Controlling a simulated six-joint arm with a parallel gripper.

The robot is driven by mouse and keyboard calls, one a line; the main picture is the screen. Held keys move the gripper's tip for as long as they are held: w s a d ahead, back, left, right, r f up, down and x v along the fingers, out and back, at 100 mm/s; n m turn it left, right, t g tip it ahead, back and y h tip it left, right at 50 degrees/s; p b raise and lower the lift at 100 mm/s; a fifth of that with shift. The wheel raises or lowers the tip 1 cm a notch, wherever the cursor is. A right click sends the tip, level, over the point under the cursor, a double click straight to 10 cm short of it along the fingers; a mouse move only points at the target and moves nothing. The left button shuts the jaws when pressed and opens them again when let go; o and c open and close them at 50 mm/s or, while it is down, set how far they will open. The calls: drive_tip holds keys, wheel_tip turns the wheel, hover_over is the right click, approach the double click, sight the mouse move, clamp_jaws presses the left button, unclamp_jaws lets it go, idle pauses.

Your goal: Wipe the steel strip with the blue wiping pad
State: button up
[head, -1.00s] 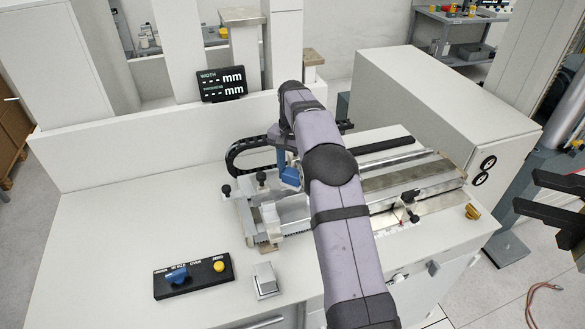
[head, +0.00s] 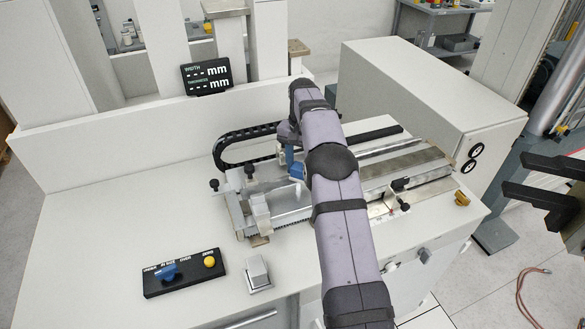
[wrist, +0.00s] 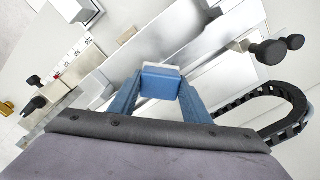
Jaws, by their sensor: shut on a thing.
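The blue wiping pad (wrist: 161,80) is held between my gripper's blue fingers; a pale edge shows on its far side. My gripper (head: 293,165) is shut on the pad, over the left-middle part of the metal fixture (head: 235,205). Long bright metal surfaces run along the fixture. The steel strip looks to be the flat metal band (head: 405,166) to the right of my arm, but I cannot tell it surely from the fixture's other bars. In the wrist view a broad metal surface (wrist: 215,55) lies beyond the pad. Whether the pad touches it is unclear. My arm hides the fixture's middle.
Black-knobbed clamps stand at the fixture's left (head: 214,184) and right front (head: 401,194). A black cable chain (head: 228,148) curves behind it. A switch panel (head: 185,273) and small grey block (head: 257,273) sit in front. A display (head: 207,77) stands behind. The bench's left is clear.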

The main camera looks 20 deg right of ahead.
drive_tip(key=shift+s+d+p, duration=0.1)
drive_tip(key=shift+d+p, duration=1.15)
drive_tip(key=shift+d, duration=1.1)
drive_tip(key=shift+a+f+b, duration=0.25)
drive_tip(key=shift+a+b, duration=0.25)
drive_tip(key=shift+b, duration=0.1)
drive_tip(key=shift+a+r+b, duration=0.15)
drive_tip(key=shift+a+b, duration=0.85)
drive_tip(key=shift+a, duration=4)
wheel_tip(320, 180, up, 4)
drive_tip(key=p, duration=0.2)
drive_tip(key=shift+p, duration=0.3)
wheel_tip(320, 180, up, 4)
drive_tip(key=shift+r, duration=0.15)
